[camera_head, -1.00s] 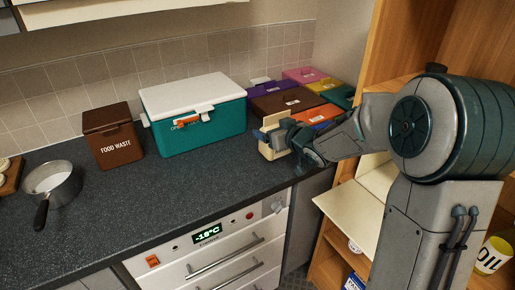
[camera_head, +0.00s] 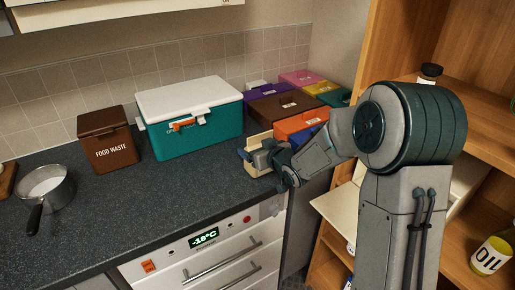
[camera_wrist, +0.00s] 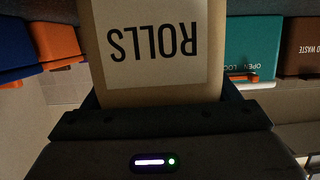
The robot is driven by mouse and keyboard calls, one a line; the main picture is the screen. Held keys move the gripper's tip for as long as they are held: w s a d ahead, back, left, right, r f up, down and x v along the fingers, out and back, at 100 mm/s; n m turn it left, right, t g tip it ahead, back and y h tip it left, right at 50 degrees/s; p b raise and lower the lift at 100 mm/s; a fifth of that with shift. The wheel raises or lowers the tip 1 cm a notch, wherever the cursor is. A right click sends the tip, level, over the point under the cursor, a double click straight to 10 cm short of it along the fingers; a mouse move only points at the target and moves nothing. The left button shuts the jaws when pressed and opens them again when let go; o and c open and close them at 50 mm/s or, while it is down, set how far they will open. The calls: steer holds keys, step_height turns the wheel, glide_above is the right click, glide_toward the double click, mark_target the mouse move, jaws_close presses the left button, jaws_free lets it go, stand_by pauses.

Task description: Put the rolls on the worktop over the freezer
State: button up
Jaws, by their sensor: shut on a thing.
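My gripper (camera_head: 262,158) is shut on the rolls, a beige pack whose white label reads ROLLS upside down in the wrist view (camera_wrist: 152,88). In the head view the rolls (camera_head: 256,142) show partly behind my gripper. They are over the right part of the dark speckled worktop (camera_head: 195,190), in front of the coloured boxes. I cannot tell if the pack touches the worktop. The freezer (camera_head: 222,252), white with a -18°C display, is under this part of the worktop.
A teal cool box (camera_head: 195,138) with a white lid and a brown food waste bin (camera_head: 112,150) stand left of my gripper. An orange box (camera_head: 300,125) is close behind it. A saucepan (camera_head: 45,188) is at far left. The worktop between is clear. Wooden shelves (camera_head: 480,130) stand at right.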

steer(key=shift+f, duration=0.3)
steer(key=o, duration=1)
steer(key=shift+o, duration=0.2)
steer(key=shift+r, duration=0.15)
